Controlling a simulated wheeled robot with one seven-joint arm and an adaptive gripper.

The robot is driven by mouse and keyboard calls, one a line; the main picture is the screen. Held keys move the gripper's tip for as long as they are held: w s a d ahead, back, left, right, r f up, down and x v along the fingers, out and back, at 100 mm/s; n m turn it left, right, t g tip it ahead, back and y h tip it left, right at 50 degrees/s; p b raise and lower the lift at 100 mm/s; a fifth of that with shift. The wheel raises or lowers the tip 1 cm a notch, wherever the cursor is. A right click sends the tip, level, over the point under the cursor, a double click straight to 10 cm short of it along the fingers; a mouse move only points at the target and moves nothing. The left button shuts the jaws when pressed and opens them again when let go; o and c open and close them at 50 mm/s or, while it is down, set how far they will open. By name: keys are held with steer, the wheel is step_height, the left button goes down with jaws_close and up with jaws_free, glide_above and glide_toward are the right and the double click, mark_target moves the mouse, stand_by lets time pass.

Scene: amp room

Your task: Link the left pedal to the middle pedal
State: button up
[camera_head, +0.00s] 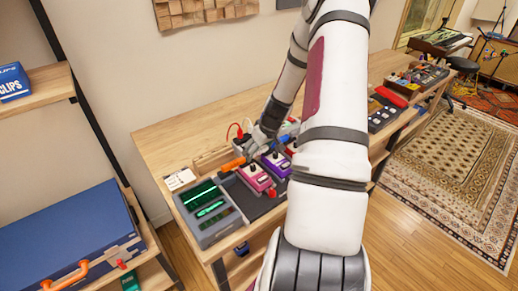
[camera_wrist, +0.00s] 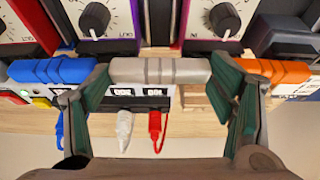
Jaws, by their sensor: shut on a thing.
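A short patch link with a grey middle (camera_wrist: 160,70), a blue end (camera_wrist: 50,71) and an orange end (camera_wrist: 270,72) is between the fingers of my gripper (camera_wrist: 166,88), which is shut on it. In the head view its orange end (camera_head: 232,164) points left, over the gap near the grey device. A pink pedal (camera_head: 254,178) and a purple pedal (camera_head: 276,162) stand side by side on the dark board. In the wrist view, two pedal knobs (camera_wrist: 94,19) and (camera_wrist: 225,19) show just beyond the link. I cannot tell whether either end touches a jack; my arm hides part of the row.
A grey device with a green display (camera_head: 208,212) stands left of the pedals. A white plug (camera_wrist: 124,130) and a red plug (camera_wrist: 155,130) hang behind the link. A red cable (camera_head: 238,130) rises at the back. A blue case (camera_head: 65,235) lies at lower left.

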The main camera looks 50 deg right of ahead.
steer(key=o, duration=1.2)
steer(key=shift+o, duration=0.2)
steer(key=shift+r+p, duration=1.6)
steer(key=shift+r, duration=1.95)
